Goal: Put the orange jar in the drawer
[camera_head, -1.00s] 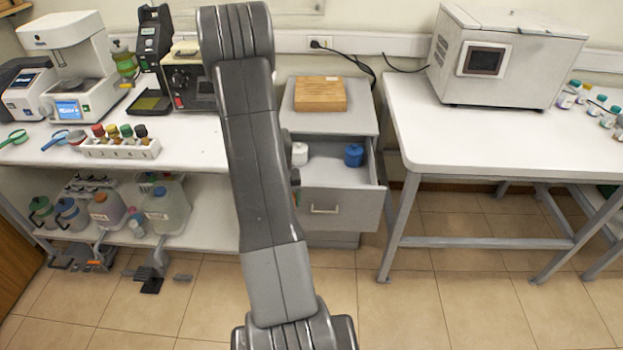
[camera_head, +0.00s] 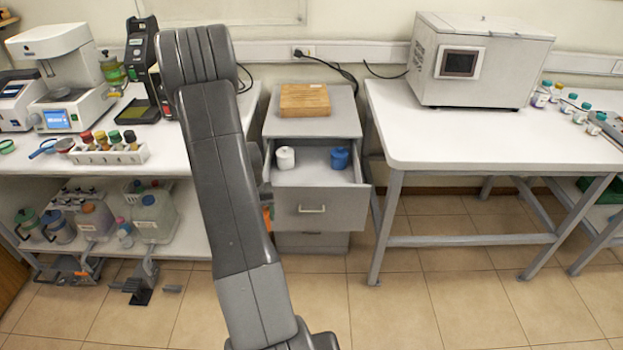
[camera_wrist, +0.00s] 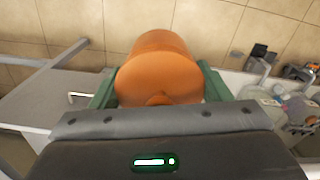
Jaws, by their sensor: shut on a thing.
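The orange jar (camera_wrist: 160,70) is between the green fingers of my gripper (camera_wrist: 158,88) in the wrist view, and the gripper is shut on it. In the head view only a small orange patch of the jar (camera_head: 267,217) shows beside my arm, left of the drawer front; my arm hides the gripper there. The open drawer (camera_head: 335,212) is in the grey cabinet right of my arm. It holds a white jar (camera_head: 285,158) at the left and a blue jar (camera_head: 340,158) at the right. In the wrist view a drawer handle (camera_wrist: 77,97) shows left of the gripper.
A wooden block (camera_head: 304,98) lies on the cabinet (camera_head: 350,122). A white table (camera_head: 390,130) with a boxy machine (camera_head: 480,60) stands at the right. At the left, a bench (camera_head: 172,150) carries instruments and a rack of bottles (camera_head: 110,155). Jugs stand on its lower shelf.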

